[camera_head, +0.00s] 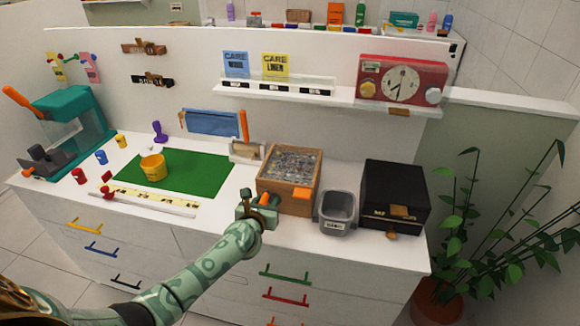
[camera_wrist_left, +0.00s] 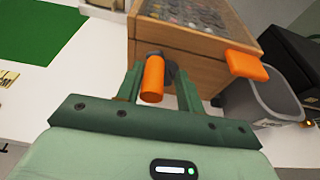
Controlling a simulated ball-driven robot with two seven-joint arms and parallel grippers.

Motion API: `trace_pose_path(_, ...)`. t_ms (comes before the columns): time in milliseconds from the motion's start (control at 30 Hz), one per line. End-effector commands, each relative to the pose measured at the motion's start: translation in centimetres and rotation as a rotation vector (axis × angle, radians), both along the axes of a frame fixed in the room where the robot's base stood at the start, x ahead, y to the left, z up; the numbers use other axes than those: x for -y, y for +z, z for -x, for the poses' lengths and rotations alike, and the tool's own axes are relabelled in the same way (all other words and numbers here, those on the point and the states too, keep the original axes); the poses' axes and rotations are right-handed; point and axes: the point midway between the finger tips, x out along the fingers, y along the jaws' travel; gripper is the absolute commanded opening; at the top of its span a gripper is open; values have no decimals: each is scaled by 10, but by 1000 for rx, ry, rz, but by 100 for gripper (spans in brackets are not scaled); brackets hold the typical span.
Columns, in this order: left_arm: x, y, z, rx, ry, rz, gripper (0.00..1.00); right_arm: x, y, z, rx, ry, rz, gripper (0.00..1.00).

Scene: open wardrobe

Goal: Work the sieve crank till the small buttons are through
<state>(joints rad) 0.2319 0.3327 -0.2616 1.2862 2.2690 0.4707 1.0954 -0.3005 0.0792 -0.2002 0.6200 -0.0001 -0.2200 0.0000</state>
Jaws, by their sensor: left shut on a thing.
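The sieve is a wooden box (camera_head: 292,203) on the white counter, with many small buttons (camera_head: 291,163) under its top. In the left wrist view the sieve box (camera_wrist_left: 190,48) fills the upper middle. Its crank has an orange handle (camera_wrist_left: 153,78). My left gripper (camera_head: 258,206) is at the box's front left side. In the left wrist view its fingers (camera_wrist_left: 155,84) stand on both sides of the orange handle and are shut on it. An orange tab (camera_wrist_left: 246,65) sticks out of the box's front. My right gripper is in neither view.
A grey bin (camera_head: 337,226) stands right of the sieve, and a black box (camera_head: 394,200) beyond it. A green mat (camera_head: 205,172) with a yellow cup (camera_head: 153,167) lies to the left. A shelf holds a red clock (camera_head: 402,80) above. A plant (camera_head: 480,215) stands at the right.

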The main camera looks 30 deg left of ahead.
Motion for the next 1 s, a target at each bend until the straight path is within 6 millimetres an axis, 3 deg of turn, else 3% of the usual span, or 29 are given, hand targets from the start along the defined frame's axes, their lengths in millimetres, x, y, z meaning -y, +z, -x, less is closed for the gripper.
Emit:
trace_pose_path(100,19,-4,-2,-5,-7,10,34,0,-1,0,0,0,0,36)
trace_pose_path(200,25,-4,-4,-5,-6,8,25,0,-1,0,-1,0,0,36)
trace_pose_path(567,26,-3,-5,-4,-4,5,25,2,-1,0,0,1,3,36)
trace_pose_path(1000,-16,-3,6,-7,0,2,25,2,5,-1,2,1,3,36)
